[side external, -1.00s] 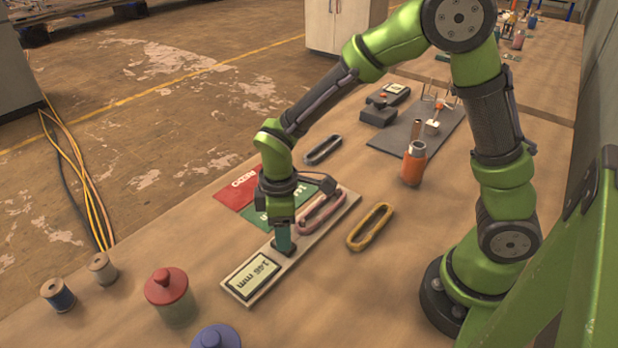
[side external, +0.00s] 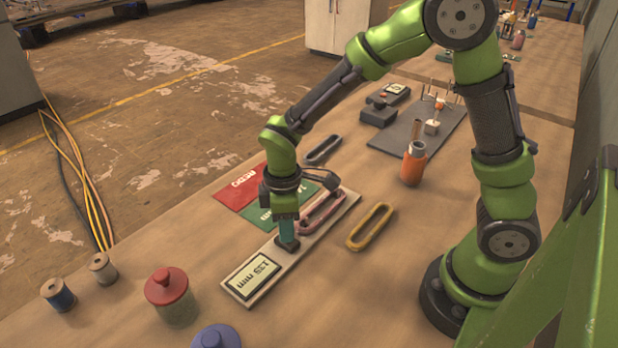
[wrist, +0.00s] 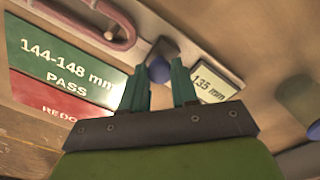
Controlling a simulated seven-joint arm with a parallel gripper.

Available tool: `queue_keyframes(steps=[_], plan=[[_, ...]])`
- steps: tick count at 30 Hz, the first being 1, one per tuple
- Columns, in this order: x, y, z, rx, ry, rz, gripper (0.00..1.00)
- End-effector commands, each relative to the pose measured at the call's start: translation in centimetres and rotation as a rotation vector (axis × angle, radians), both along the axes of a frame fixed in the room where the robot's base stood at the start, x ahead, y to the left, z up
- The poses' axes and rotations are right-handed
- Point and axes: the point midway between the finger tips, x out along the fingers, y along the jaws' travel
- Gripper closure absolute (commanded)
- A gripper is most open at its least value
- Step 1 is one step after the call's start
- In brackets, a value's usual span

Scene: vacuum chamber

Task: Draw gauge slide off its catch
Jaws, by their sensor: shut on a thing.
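The gauge is a long pale board (side external: 335,213) with a display (side external: 253,277) at its near end. The display reads 135 mm in the wrist view (wrist: 213,86). A dark slide block (side external: 289,246) with a blue knob (wrist: 158,71) sits on the board between the display and a pink oval link (side external: 322,212). The link lies on the far part of the board. My gripper (side external: 287,238) points down and is shut on the slide's knob; the fingers partly hide it. The catch cannot be made out.
A green card (wrist: 66,68) marked 144-148 mm PASS and a red REDO card (side external: 238,190) lie left of the board. A yellow link (side external: 371,227) lies to its right, a grey link (side external: 323,150) beyond. A red-lidded jar (side external: 168,292) and spools stand nearer left.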

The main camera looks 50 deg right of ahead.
Motion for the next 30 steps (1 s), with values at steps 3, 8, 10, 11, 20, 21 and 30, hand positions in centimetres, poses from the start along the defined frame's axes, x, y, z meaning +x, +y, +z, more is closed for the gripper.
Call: queue_keyframes(steps=[3, 8, 10, 11, 20, 21, 30], plan=[[0.0, 0.0, 0.1, -0.001, -0.001, -0.001, 0.56], [0.0, 0.0, 0.0, -0.001, -0.001, -0.001, 0.46], [0.0, 0.0, 0.0, -0.001, -0.001, -0.001, 0.46], [0.0, 0.0, 0.0, -0.001, -0.001, -0.001, 0.46], [0.1, 0.0, 2.3, 0.002, -0.005, -0.001, 0.46], [0.1, 0.0, 3.1, 0.002, -0.006, -0.002, 0.46], [0.1, 0.0, 10.5, 0.002, -0.008, -0.002, 0.46]])
